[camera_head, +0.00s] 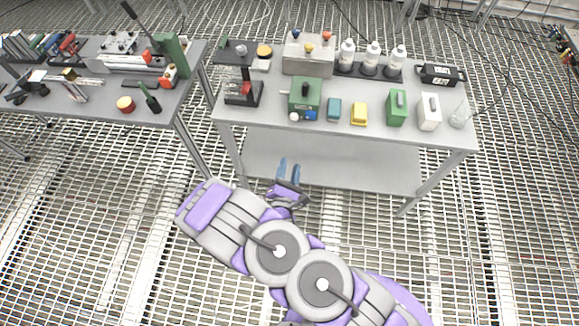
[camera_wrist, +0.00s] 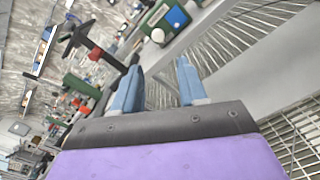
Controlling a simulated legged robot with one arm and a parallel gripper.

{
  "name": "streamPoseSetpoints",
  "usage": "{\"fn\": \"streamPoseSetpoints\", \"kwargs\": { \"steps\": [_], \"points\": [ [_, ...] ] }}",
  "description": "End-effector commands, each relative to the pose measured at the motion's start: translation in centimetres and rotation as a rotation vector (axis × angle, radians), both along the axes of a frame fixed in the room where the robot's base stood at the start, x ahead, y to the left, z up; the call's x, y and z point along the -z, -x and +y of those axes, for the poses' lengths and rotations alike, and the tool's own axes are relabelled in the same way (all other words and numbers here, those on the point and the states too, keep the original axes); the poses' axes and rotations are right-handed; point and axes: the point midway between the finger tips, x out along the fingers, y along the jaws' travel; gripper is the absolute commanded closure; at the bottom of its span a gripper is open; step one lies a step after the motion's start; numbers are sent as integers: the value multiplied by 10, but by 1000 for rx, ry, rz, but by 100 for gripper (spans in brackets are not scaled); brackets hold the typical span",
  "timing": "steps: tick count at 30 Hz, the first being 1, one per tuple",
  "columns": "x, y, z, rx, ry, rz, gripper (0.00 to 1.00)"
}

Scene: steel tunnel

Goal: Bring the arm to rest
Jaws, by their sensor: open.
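My gripper (camera_head: 289,170) shows in the head view at the end of my purple and grey arm, in front of the right-hand table's near edge. Its two blue fingers are apart, with nothing between them. In the wrist view my gripper (camera_wrist: 157,86) also shows open and empty, with the table edge and the grating beyond it. My arm is folded across the lower middle of the head view.
A grey table (camera_head: 345,137) bears a green box (camera_head: 305,98), a yellow block (camera_head: 359,114), white bottles (camera_head: 371,59) and other items along its top. A second table (camera_head: 181,91) with tools stands at the left. Bare metal grating (camera_head: 90,230) lies in front.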

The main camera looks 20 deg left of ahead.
Motion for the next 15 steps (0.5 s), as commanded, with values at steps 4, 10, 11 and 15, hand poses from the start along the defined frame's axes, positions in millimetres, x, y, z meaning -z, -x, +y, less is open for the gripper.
{"fn": "streamPoseSetpoints", "kwargs": {
  "steps": [4,10,11,15],
  "points": [
    [1,0,2,-1,0,1,58],
    [-1,-2,-3,6,-13,9,58],
    [-1,-3,-5,12,-25,18,58],
    [-1,-19,-14,84,-144,125,58]
  ]
}}
